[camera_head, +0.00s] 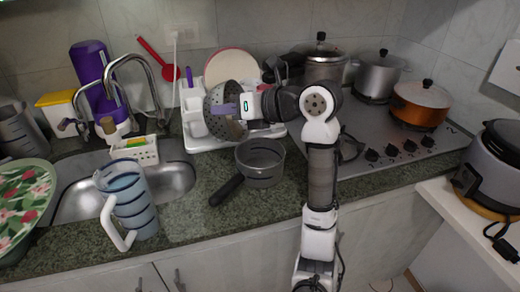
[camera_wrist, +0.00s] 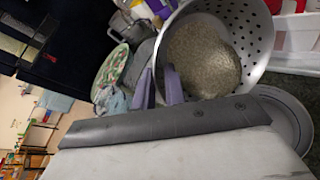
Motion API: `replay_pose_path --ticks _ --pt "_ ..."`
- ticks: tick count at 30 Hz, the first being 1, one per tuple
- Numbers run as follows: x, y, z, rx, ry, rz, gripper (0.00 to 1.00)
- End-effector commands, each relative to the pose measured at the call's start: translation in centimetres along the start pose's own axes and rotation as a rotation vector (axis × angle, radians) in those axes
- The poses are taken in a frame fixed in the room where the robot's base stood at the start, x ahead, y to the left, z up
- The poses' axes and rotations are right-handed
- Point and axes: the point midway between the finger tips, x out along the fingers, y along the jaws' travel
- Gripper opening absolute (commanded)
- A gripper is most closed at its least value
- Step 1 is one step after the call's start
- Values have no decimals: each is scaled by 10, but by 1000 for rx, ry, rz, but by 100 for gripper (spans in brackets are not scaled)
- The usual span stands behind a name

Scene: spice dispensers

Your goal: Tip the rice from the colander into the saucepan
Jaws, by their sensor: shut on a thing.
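The grey perforated colander (camera_head: 216,122) is held in the air, left of and above the saucepan; it looks tilted. My gripper (camera_head: 229,109) is shut on its rim, and its purple fingers (camera_wrist: 159,88) meet the rim in the wrist view. The wrist view shows the inside of the colander (camera_wrist: 252,28) with a mound of pale rice (camera_wrist: 203,58) in it. The saucepan (camera_head: 262,165) stands on the counter in front of the dish rack, its black handle pointing to the lower left. Part of its rim (camera_wrist: 299,108) shows in the wrist view, below the colander.
A white dish rack (camera_head: 200,146) is behind the colander. The sink (camera_head: 170,182), a striped jug (camera_head: 130,205) and a patterned bowl (camera_head: 25,205) are at left. The stove (camera_head: 390,140) with several pots is at right. Counter is bare around the saucepan's handle.

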Motion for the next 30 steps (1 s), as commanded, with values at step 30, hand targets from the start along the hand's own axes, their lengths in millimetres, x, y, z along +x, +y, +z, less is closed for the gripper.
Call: replay_pose_path --ticks 30 --pt "-27 -9 -4 30 -118 66 0"
